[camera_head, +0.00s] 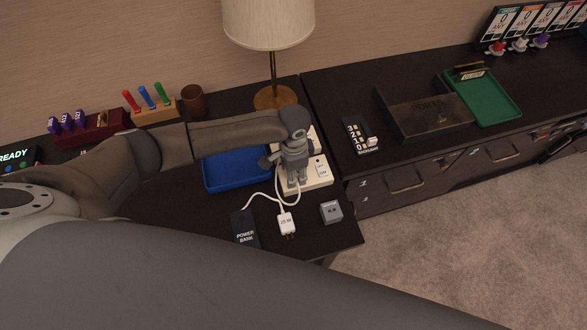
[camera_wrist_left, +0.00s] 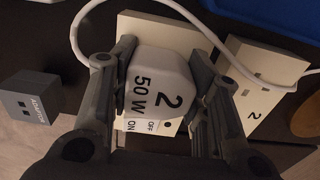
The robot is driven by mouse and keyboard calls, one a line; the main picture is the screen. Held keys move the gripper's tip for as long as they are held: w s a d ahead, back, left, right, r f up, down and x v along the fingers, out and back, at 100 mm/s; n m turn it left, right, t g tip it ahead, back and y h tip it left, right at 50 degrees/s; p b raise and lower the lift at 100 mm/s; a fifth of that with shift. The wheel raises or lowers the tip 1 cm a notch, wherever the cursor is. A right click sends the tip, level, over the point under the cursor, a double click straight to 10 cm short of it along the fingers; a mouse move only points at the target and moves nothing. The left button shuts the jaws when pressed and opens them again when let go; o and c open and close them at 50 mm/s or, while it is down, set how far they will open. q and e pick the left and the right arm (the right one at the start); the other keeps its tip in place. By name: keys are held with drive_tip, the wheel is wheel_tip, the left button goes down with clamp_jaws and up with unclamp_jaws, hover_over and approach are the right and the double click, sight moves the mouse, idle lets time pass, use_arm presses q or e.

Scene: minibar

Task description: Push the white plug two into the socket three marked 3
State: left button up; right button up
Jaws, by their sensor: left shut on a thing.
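My left gripper (camera_head: 294,182) is over the cream socket strip (camera_head: 321,181) in the head view. In the left wrist view, its two fingers (camera_wrist_left: 166,92) are shut on the white plug two (camera_wrist_left: 160,88), marked "2" and "50 W". The head view hides this plug behind the gripper. A cream panel with an ON/OFF switch (camera_wrist_left: 133,124) lies behind the plug, and a panel marked 2 (camera_wrist_left: 254,112) lies to its right. The number 3 is not visible, and I cannot tell whether the plug touches a socket. My right gripper is not in view.
Another white plug (camera_head: 286,223) with a white cable lies near the black power bank (camera_head: 244,228). A grey adaptor (camera_head: 331,212) stands near the table's front edge. A blue tray (camera_head: 236,170) and a lamp (camera_head: 274,97) are behind and close to the arm.

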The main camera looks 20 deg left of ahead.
use_arm(q)
drive_tip(key=o, duration=1.1)
wheel_tip(320, 180, up, 12)
drive_tip(key=shift+f, duration=0.1)
drive_tip(key=shift+d, duration=0.1)
